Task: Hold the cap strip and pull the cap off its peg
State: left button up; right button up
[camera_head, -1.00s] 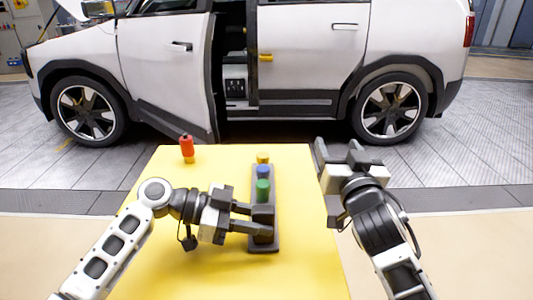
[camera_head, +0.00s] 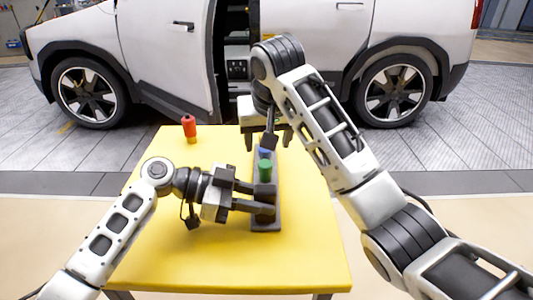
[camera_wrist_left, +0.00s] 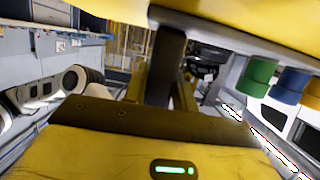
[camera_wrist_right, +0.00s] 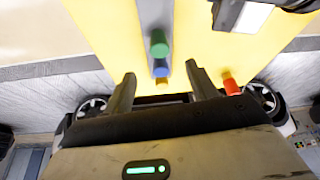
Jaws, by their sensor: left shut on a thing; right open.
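The dark grey cap strip (camera_head: 266,226) lies on the yellow table. My left gripper (camera_head: 262,199) is shut on its near part, from the left. A green cap (camera_head: 264,170) stands on the strip, with a blue cap (camera_head: 265,152) behind it, partly hidden. The yellow cap is hidden by my right arm in the head view. It shows at the far end of the row in the left wrist view (camera_wrist_left: 312,93). My right gripper (camera_wrist_right: 160,75) is open and points down over the far end. Its fingers are either side of the blue and yellow caps, with no visible grip.
The yellow table (camera_head: 180,265) is clear at the front. The white car (camera_head: 160,50), its side door open, stands behind the table.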

aim_at(265, 163)
jog(key=x, duration=1)
jog(key=shift+w+f, duration=0.1)
jog(key=shift+f, duration=0.05)
jog(key=c, duration=1)
jog(key=shift+o, duration=0.8)
jog(key=shift+c, duration=0.3)
jog(key=shift+r, duration=0.4)
jog(key=shift+r, duration=2.45)
jog(key=shift+r, duration=0.15)
